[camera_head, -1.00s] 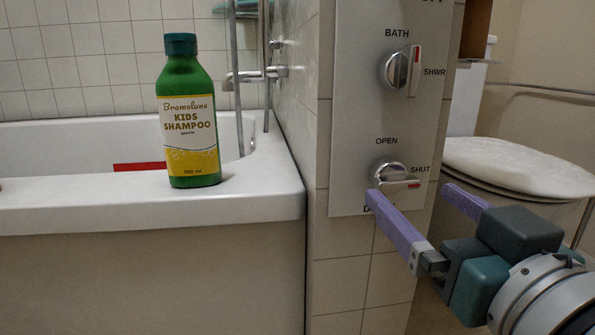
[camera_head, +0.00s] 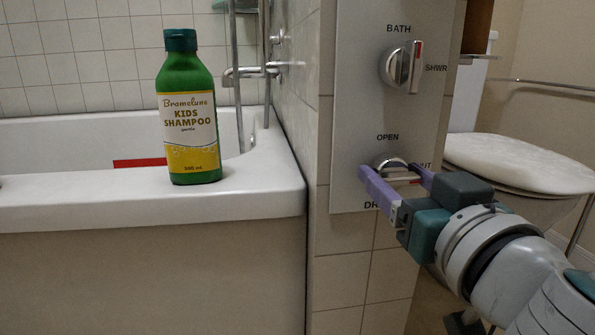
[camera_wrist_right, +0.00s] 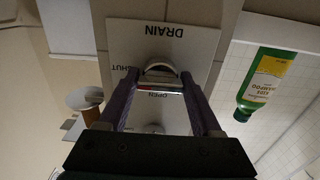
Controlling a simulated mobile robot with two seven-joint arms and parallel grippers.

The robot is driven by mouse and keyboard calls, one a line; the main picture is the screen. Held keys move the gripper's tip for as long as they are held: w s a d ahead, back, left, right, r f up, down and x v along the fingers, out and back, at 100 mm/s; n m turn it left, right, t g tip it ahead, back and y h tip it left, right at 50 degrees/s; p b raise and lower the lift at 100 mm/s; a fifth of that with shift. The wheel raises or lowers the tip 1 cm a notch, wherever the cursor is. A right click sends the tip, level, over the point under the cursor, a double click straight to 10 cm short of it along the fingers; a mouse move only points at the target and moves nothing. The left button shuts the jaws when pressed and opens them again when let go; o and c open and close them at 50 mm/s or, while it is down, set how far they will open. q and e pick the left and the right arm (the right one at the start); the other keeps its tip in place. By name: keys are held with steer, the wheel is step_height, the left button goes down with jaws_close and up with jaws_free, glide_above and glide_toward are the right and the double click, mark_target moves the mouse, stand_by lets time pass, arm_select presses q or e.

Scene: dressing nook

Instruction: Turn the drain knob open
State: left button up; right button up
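The drain knob (camera_head: 389,162) is a round silver dial with a bar handle, low on the grey wall panel (camera_head: 350,120). Its bar lies about level, with its red mark toward SHUT at the right; my fingers partly cover it. My right gripper (camera_head: 391,172) is open at the knob, its two purple fingers apart. In the right wrist view, upside down, the knob (camera_wrist_right: 160,70) shows between the two fingertips (camera_wrist_right: 160,86). I cannot tell whether either finger touches the bar. My left gripper is not in view.
A bath/shower knob (camera_head: 402,67) sits higher on the same panel. A green shampoo bottle (camera_head: 190,110) stands on the bathtub rim (camera_head: 260,195) at the left. A toilet (camera_head: 515,163) is to the right, behind my arm.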

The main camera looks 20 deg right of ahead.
steer(key=c, duration=0.9)
steer(key=shift+o, duration=0.2)
steer(key=shift+n, duration=0.4)
steer(key=n, duration=0.3)
steer(key=shift+n+p, duration=0.3)
steer(key=shift+p, duration=0.05)
steer(key=n, duration=0.4)
steer(key=shift+n+p, duration=0.3)
steer(key=shift+p, duration=0.05)
steer(key=n, duration=0.5)
steer(key=shift+a+p, duration=0.1)
steer(key=shift+p, duration=0.25)
steer(key=shift+n, duration=2.2)
